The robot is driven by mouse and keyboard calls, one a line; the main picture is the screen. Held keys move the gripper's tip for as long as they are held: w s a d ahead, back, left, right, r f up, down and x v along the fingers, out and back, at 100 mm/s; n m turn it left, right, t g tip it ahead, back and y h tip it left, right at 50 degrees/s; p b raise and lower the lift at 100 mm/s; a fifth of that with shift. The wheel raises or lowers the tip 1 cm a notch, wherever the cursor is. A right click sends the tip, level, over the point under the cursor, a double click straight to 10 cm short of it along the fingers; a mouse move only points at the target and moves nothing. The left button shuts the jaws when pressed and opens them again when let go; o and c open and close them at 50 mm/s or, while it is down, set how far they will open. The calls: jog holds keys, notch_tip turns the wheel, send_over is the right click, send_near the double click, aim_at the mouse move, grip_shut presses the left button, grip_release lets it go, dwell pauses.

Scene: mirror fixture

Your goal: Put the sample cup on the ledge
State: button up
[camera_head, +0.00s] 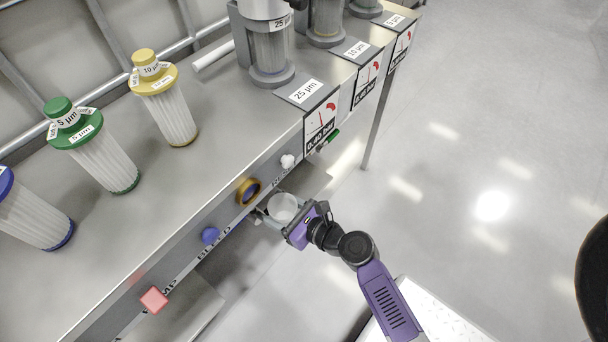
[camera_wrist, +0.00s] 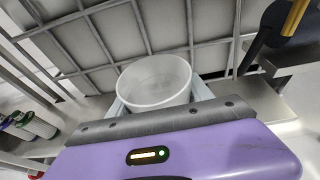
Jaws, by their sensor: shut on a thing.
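The sample cup (camera_head: 283,207) is a small white, translucent cup. In the wrist view the cup (camera_wrist: 155,82) looks upright, open at the top and empty. My gripper (camera_head: 272,213) is shut on it, with one pale finger on each side; the gripper (camera_wrist: 158,95) also shows in the wrist view. The cup is in front of the bench's front panel, near the brass ring (camera_head: 248,191). A grey ledge (camera_head: 308,180) juts out from the panel below the white knob; I cannot tell whether the cup touches it.
The front panel carries a blue knob (camera_head: 210,236), a white knob (camera_head: 288,161) and a red square button (camera_head: 154,300). Yellow (camera_head: 165,105) and green (camera_head: 98,150) filter cartridges stand on the bench. Gauges (camera_head: 321,124) hang at its right. The floor at right is clear.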

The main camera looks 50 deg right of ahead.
jog(key=s+d+f+p, duration=0.25)
jog(key=s+d, duration=0.25)
jog(key=d, duration=0.4)
jog(key=s+d+f+p, duration=0.1)
jog(key=s+d+f, duration=0.2)
jog(key=s+d, duration=0.45)
jog(key=shift+h, duration=0.3)
jog(key=w+b, duration=0.1)
jog(key=w, duration=0.5)
jog(key=w+b, duration=0.1)
jog(key=w, duration=0.5)
jog(key=w+d+b, duration=0.1)
jog(key=w, duration=0.5)
jog(key=shift+w+d, duration=0.1)
jog(key=shift+w, duration=0.3)
notch_tip(320, 180, down, 4)
jog(key=b, duration=0.2)
jog(key=shift+w+r+b, duration=0.15)
jog(key=shift+r+b, duration=0.05)
jog(key=shift+b, duration=0.15)
jog(key=shift+r, duration=0.1)
jog(key=o, duration=1.3)
